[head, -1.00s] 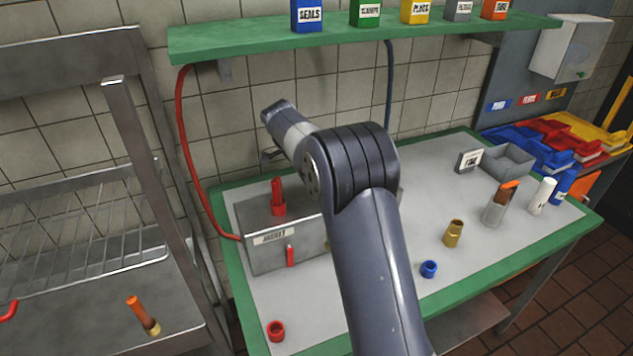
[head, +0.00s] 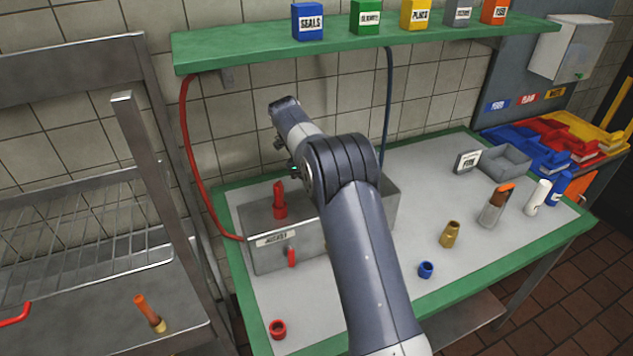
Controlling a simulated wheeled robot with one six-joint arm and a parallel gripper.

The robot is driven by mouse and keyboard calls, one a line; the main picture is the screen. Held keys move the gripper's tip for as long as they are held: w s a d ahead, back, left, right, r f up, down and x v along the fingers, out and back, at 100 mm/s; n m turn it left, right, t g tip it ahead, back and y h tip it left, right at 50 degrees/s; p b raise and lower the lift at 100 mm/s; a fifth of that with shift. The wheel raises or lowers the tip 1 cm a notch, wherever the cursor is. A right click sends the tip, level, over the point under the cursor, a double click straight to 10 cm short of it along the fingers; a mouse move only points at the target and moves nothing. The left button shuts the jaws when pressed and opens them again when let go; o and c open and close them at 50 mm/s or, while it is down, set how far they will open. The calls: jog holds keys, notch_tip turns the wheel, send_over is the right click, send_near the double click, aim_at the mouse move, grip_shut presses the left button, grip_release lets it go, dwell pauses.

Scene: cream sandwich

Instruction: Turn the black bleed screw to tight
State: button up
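I cannot make out the black bleed screw in the head view; my arm hides part of the bench and of the grey metal box (head: 262,255). The box has a label on its front, a red upright fitting (head: 280,200) on top and a small red lever (head: 292,256) on its front. My arm rises from the bottom, bends above the box's right part, and its far end lies over the back of the bench. Small dark parts show below that end, but my gripper's fingers are hidden.
The green-edged bench (head: 240,317) carries a red ring (head: 278,329), a blue ring (head: 426,270), a brass fitting (head: 450,234) and a grey cup (head: 491,214). A green shelf (head: 260,53) hangs above. A red hose (head: 189,160) runs down left. A steel rack (head: 135,110) stands left.

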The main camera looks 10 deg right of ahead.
dwell(0.5)
jog(key=o, duration=1)
jog(key=shift+c, duration=0.2)
jog(key=shift+r, duration=0.1)
jog(key=v, duration=0.7)
jog(key=shift+w+r, duration=0.1)
jog(key=shift+r, duration=0.05)
jog(key=shift+x, duration=3.75)
jog(key=shift+a+r, duration=0.1)
